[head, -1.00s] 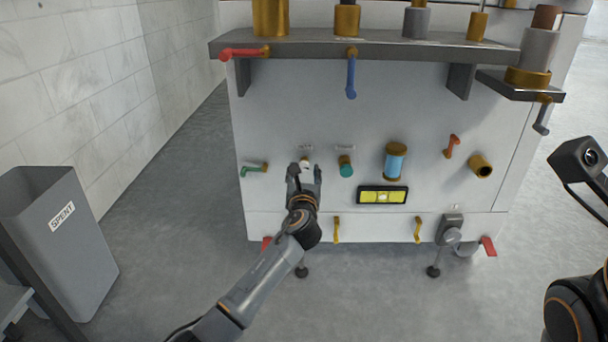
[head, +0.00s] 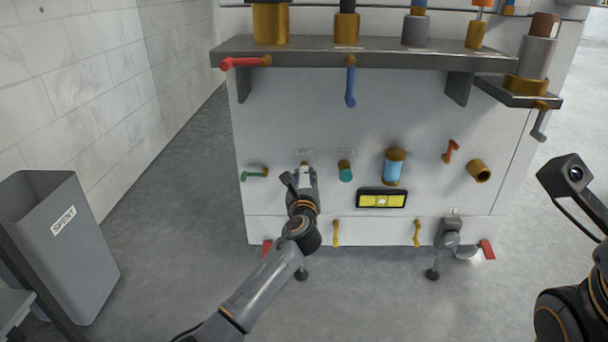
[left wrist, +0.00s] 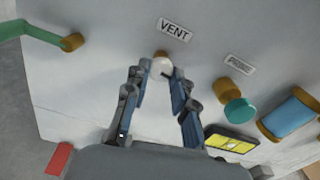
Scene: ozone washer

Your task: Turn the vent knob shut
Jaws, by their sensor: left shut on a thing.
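The vent knob (left wrist: 162,68) is a small white round knob on a brass stem, just below the VENT label (left wrist: 174,30) on the white front panel. In the left wrist view it sits between the fingertips of my left gripper (left wrist: 160,74), which is shut on it. In the head view my left gripper (head: 303,177) reaches the panel at the knob and its fingers hide much of it. My right arm is at the right edge of the head view, but its fingers do not show.
A teal-capped knob (head: 345,171) is just right of the vent knob, and a green lever (head: 255,174) is to its left. A blue lever (head: 350,86) hangs above from the shelf (head: 400,55). A yellow level gauge (head: 381,199) is lower right. A grey SPENT bin (head: 60,250) stands left.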

